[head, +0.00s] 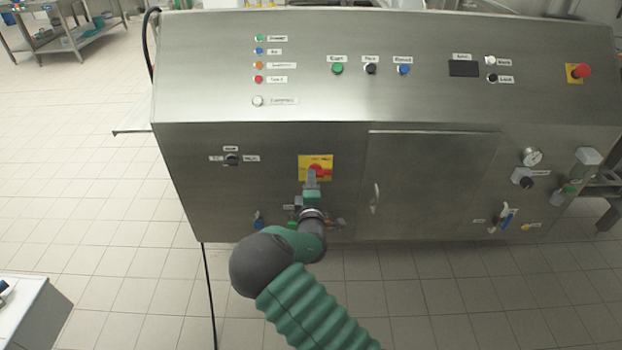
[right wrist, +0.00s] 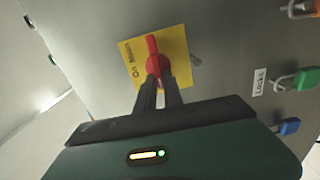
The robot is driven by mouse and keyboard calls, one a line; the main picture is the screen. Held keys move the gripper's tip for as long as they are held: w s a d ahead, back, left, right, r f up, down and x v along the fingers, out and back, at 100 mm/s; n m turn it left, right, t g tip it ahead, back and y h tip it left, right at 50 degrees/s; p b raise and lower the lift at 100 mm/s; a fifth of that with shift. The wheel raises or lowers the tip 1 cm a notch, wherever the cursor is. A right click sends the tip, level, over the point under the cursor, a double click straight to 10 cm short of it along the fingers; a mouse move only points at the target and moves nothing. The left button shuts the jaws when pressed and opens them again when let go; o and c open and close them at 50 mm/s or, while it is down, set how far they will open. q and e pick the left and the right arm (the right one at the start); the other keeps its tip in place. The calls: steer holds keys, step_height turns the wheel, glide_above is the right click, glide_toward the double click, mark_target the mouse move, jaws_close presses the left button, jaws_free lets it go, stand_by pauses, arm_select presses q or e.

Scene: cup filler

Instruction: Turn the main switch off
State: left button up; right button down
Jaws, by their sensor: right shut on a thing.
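The main switch is a red rotary handle (head: 316,171) on a yellow plate (head: 325,160), low on the front of the steel machine. In the right wrist view the red handle (right wrist: 153,60) stands on its yellow plate (right wrist: 178,45), near a printed "On". My right gripper (head: 313,182) reaches up to the switch from below. In the right wrist view its two dark fingers (right wrist: 158,82) are shut on the red handle, with the handle's far end showing beyond the tips. The left gripper is not in view.
A steel cabinet door (head: 430,180) is right of the switch. A small selector (head: 232,159) is to the left. Padlocks, one green (right wrist: 306,78) and one blue (right wrist: 288,127), hang close to the gripper. A red emergency button (head: 581,71) is at the upper right.

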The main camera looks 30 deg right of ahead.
steer(key=shift+n, duration=0.3)
steer(key=c, duration=1.8)
jaws_free()
steer(key=o, duration=0.3)
steer(key=shift+w+f, duration=0.15)
steer(key=shift+o, duration=0.2)
